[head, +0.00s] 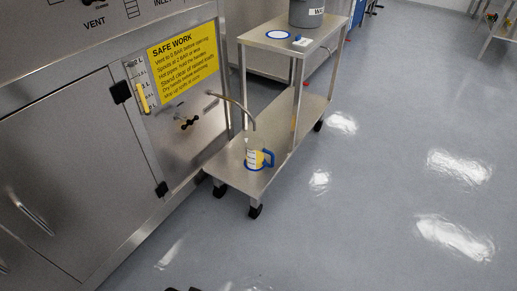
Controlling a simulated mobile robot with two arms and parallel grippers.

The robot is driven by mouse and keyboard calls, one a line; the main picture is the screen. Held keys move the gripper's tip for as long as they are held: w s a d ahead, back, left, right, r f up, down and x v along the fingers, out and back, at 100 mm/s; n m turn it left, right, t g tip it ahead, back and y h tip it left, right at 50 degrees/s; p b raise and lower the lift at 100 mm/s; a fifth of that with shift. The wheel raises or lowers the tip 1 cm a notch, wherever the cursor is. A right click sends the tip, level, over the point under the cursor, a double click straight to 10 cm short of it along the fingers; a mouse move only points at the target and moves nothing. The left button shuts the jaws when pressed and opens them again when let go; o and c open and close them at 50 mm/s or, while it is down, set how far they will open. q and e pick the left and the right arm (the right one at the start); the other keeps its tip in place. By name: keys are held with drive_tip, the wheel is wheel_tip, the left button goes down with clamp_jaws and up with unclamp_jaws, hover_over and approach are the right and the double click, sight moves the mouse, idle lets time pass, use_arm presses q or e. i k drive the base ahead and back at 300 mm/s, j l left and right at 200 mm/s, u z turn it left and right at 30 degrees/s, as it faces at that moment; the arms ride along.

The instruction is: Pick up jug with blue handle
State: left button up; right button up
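The jug with the blue handle (254,159) stands upright on the lower shelf of a metal cart. It is pale with yellow on it, and its blue handle (268,158) points right. The jug stands on a blue ring marking, below the end of a curved metal spout (243,104) that comes out of the steel panel. Neither of my grippers can be made out in the head view. A small dark shape at the bottom edge is too cut off to identify.
The wheeled cart (228,174) has an upper shelf (272,43) carrying a grey bucket (306,14), an empty blue ring and a small item. Its post rises near the jug. A steel cabinet (65,175) stands left. The floor (370,200) right and in front is clear.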

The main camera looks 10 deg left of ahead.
sight(260, 156)
drive_tip(key=i+l+u, duration=0.3)
drive_tip(key=i+l, duration=0.4)
drive_tip(key=i, duration=0.15)
